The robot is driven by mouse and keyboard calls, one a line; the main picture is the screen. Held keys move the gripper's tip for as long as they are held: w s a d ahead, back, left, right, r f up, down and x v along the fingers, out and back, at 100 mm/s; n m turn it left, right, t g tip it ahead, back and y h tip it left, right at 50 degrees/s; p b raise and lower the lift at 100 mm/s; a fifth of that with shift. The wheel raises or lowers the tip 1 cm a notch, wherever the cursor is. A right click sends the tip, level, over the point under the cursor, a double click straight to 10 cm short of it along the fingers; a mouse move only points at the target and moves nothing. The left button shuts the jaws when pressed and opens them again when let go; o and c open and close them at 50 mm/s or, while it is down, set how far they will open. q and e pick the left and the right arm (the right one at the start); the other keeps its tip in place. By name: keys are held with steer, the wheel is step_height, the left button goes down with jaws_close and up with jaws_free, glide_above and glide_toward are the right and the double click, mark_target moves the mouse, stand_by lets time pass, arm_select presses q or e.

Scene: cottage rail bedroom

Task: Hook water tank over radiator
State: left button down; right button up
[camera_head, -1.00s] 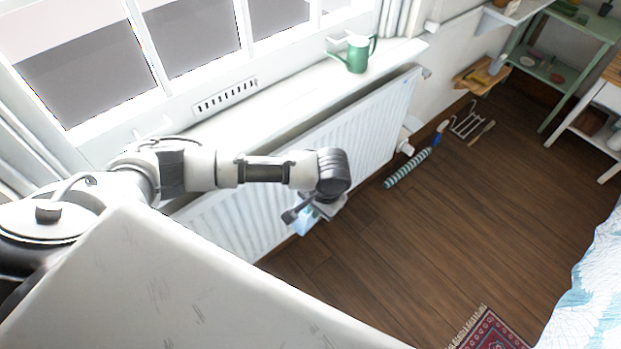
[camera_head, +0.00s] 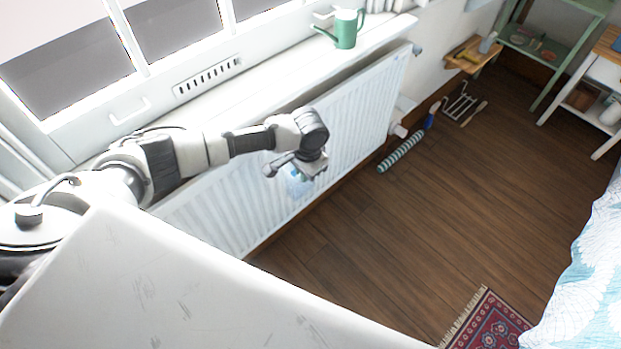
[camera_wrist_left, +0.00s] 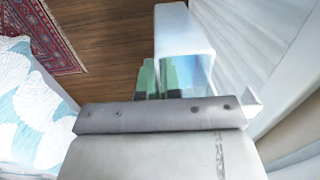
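The water tank is a small pale blue-white open box; it shows in the head view (camera_head: 297,184), partly hidden by my gripper. My left gripper (camera_head: 305,172) holds it in front of the white ribbed radiator (camera_head: 352,125), below its top edge. In the left wrist view the tank (camera_wrist_left: 184,32) has one wall between the green finger pads (camera_wrist_left: 158,78), which look shut on it. The radiator (camera_wrist_left: 245,45) runs close along the right there. Whether tank and radiator touch, I cannot tell. My right gripper is not in view.
A white window sill (camera_head: 378,36) juts above the radiator, carrying a green watering can (camera_head: 345,30). A striped roll (camera_head: 402,152) and a wire rack (camera_head: 458,106) lie on the floor. A bed (camera_head: 585,275) and rug (camera_head: 487,320) are at right. The wooden floor between is clear.

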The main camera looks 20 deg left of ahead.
arm_select(q)
steer(key=w+a+f+b, duration=0.2)
steer(key=w+a+b, duration=0.1)
steer(key=a+b, duration=0.5)
steer(key=shift+w+a, duration=0.4)
steer(key=shift+a, duration=0.25)
stand_by(0.5)
steer(key=c, duration=1.2)
jaws_free()
steer(key=shift+c, duration=0.2)
